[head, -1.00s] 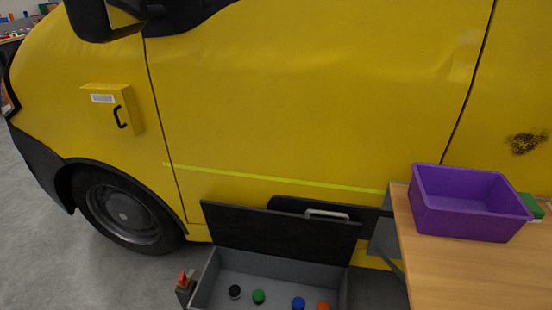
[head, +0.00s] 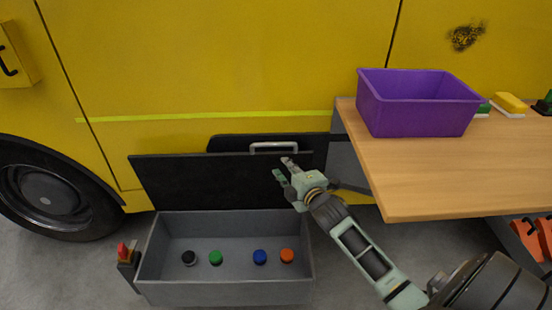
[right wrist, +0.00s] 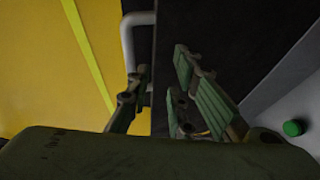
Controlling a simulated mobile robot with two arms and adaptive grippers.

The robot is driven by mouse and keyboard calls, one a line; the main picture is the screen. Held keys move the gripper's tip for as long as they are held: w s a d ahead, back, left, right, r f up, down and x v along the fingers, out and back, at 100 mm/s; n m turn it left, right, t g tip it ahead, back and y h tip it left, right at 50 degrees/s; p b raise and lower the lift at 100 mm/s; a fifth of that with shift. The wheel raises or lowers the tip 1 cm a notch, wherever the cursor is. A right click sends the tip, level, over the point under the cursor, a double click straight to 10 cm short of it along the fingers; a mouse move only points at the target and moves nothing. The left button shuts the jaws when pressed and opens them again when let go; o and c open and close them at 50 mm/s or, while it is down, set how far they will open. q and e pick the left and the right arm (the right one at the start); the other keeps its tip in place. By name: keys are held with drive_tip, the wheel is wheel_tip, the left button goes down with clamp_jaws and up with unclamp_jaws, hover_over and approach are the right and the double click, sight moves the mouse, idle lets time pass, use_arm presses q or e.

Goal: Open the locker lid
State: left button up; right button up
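The grey locker (head: 221,292) stands on the floor beside the yellow van, with its top open. Its black lid (head: 205,182) stands raised and leans back behind the box. A pale bar handle (head: 273,146) shows just beyond the lid's top edge; it also shows in the right wrist view (right wrist: 128,45). My right gripper (head: 282,168) is at the upper right part of the lid, below the handle. In the right wrist view its fingers (right wrist: 158,98) are apart, one on each side of the lid's edge; contact is unclear. My left gripper is out of view.
Several coloured caps, including a green one (head: 215,257), lie inside the locker. A wooden table (head: 430,180) with a purple bin (head: 418,112) stands at the right, close to my right arm. A red-topped post (head: 124,254) stands at the locker's left.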

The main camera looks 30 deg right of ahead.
sight(276, 146)
drive_tip(key=shift+n+t, duration=0.5)
drive_tip(key=w+r, duration=0.1)
drive_tip(key=w, duration=0.1)
drive_tip(key=w+r+b, duration=0.1)
drive_tip(key=w, duration=0.1)
drive_tip(key=w+d+r, duration=0.1)
drive_tip(key=w, duration=0.1)
drive_tip(key=shift+w+r+b, duration=0.15)
drive_tip(key=shift+w+b, duration=0.2)
drive_tip(key=shift+w, duration=0.05)
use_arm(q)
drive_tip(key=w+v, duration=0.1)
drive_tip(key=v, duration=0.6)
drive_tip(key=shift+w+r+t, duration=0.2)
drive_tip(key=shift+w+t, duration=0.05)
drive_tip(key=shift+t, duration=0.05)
use_arm(e)
drive_tip(key=shift+w+d, duration=0.1)
drive_tip(key=shift+w, duration=0.6)
drive_tip(key=shift+c, duration=0.2)
clamp_jaws()
